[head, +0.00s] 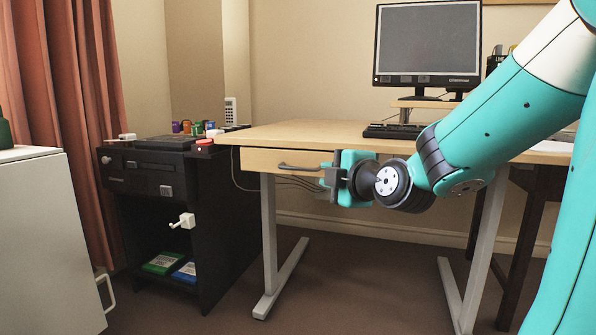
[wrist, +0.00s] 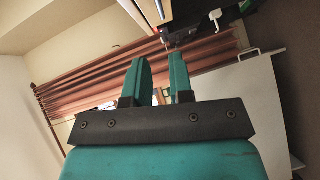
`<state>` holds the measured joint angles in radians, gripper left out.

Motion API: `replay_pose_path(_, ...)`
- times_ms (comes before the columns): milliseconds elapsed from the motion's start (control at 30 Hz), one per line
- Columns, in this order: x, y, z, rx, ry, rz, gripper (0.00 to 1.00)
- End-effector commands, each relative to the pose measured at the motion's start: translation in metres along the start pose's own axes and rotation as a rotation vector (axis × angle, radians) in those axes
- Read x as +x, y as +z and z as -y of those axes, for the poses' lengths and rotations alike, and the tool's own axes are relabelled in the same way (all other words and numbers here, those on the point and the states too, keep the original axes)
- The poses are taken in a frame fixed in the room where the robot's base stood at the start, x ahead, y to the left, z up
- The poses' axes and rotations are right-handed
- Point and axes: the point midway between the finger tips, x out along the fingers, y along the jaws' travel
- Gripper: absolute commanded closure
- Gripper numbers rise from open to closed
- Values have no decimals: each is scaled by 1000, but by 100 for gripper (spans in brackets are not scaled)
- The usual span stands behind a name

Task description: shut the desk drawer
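The light wooden desk (head: 300,132) has a drawer under the left part of its top. The drawer front (head: 258,160) carries a dark bar handle (head: 298,167). I cannot tell from this angle how far the drawer stands out. My gripper (head: 333,178) is in front of the right end of the drawer front and hides that part; contact cannot be made out. In the wrist view my gripper (wrist: 160,78) has its two teal fingers apart with an empty gap between them. I cannot clearly identify the drawer in the wrist view.
A black cabinet (head: 222,200) stands left of the desk, with small items on top. A white cabinet (head: 50,230) is at the left edge, before a red curtain (head: 65,90). A monitor (head: 428,45) and keyboard (head: 392,131) are on the desk. Floor shows below it.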

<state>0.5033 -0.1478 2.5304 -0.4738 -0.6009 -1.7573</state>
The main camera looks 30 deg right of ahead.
Motion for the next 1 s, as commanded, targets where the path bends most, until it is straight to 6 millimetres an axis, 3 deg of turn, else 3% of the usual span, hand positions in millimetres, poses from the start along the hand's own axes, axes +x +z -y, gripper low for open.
replay_pose_path(200, 22, 0, -8, 0, -8, -5, 79)
replay_pose_path(900, 67, 0, -4, 3, -9, 4, 79)
replay_pose_path(1000, 84, -2, -7, -1, -6, -1, 79)
